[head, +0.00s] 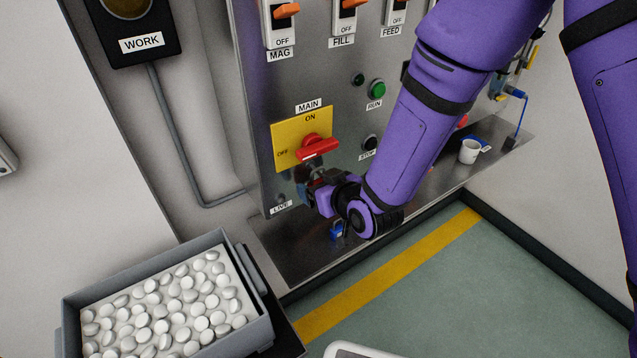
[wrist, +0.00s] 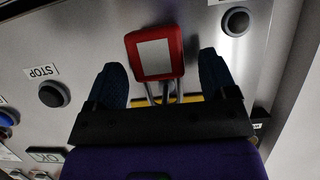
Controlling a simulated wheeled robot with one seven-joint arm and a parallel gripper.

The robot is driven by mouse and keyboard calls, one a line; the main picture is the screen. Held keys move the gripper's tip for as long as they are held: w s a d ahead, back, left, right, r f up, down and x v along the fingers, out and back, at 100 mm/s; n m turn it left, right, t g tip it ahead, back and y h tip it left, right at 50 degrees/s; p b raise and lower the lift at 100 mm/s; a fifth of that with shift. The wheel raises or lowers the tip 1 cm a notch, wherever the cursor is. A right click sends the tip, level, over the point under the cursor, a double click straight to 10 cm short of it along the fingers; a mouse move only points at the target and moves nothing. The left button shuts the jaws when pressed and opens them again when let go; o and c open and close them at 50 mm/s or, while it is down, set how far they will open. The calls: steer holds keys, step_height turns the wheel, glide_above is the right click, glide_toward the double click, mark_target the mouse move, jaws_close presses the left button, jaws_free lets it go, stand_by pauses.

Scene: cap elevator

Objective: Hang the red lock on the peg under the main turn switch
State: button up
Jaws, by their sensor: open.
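The red lock (wrist: 156,50) shows in the wrist view, its body with a pale label lying between my fingertips, apart from both. Its shackle legs run down the picture toward my palm, beside the edge of the yellow plate (wrist: 191,98); their upper end is hidden, so I cannot tell for certain whether the peg passes through. My gripper (head: 311,187) is open just below the main turn switch (head: 317,147), a red handle on a yellow plate.
A blue lock (head: 336,232) lies on the metal ledge (head: 285,245) below my gripper. A grey bin (head: 257,334) of white caps stands at lower left. RUN (head: 377,89) and STOP (head: 370,142) buttons are close to my arm.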

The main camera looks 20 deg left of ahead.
steer(key=f+v, duration=0.1)
steer(key=v, duration=0.5)
steer(key=shift+s+d+r, duration=0.2)
steer(key=shift+s+d, duration=0.1)
steer(key=shift+d, duration=0.05)
stand_by(0.7)
stand_by(0.4)
steer(key=w+d+r+m+h, duration=0.2)
steer(key=w+d+r+h, duration=0.1)
steer(key=d+r, duration=0.65)
steer(key=w+d+r+m+h, duration=0.2)
steer(key=d+r+h, duration=0.1)
steer(key=d+r, duration=0.65)
steer(key=s+d+r+m+g+h, duration=0.1)
steer(key=s+d+r+m+h, duration=0.1)
steer(key=s+d, duration=0.8)
steer(key=s+d+r+m+g+h, duration=0.2)
steer(key=s+d+r+m, duration=0.2)
steer(key=s+d+r, duration=0.3)
steer(key=s+d, duration=0.2)
steer(key=d, duration=0.2)
steer(key=shift+s+g, duration=0.3)
steer(key=shift+s, duration=0.05)
